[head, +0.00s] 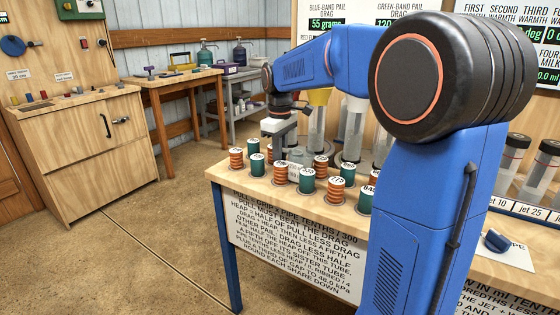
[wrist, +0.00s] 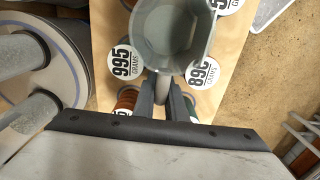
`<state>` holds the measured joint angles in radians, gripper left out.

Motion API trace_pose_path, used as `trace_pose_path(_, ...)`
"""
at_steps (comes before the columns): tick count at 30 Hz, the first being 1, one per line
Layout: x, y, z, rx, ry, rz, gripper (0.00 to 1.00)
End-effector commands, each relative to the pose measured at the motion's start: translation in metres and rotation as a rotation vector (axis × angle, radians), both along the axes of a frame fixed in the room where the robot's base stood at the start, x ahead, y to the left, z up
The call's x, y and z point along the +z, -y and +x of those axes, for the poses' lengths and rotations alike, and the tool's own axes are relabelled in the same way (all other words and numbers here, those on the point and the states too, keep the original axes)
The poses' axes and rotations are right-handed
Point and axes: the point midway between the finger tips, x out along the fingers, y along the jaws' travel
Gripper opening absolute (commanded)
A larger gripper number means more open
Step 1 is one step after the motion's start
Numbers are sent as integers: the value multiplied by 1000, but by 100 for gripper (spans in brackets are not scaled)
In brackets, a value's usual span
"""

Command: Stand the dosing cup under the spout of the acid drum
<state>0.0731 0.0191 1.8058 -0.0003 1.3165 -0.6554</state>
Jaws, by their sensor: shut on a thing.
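My gripper (wrist: 166,98) is shut on the grey translucent dosing cup (wrist: 172,30), gripping its handle. The cup is open toward the wrist camera, and I see no contents in it. In the head view my gripper (head: 283,140) is low over the near wooden bench, with the cup (head: 296,157) close above or among the weights there; I cannot tell whether it touches them. A dark green jug (head: 206,55) and a dark purple one (head: 240,54) stand at the far wall. I cannot tell whether either is the acid drum, and no spout is clear.
Several orange-ribbed and green weights with white tops, one marked 995 grams (wrist: 122,62), crowd the bench (head: 228,173). Clear tubes (head: 351,130) stand behind them. A wooden table (head: 165,80) and grey trolley (head: 240,90) stand further back. The floor (head: 150,235) at left is clear.

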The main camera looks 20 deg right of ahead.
Motion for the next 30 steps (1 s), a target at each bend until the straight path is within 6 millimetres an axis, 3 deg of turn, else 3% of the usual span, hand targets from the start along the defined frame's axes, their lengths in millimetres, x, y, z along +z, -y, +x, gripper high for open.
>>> trace_pose_path(14, 7, 0, 0, 0, 1, 1, 19)
trace_pose_path(30, 99, 0, 0, 0, 1, 0, 19)
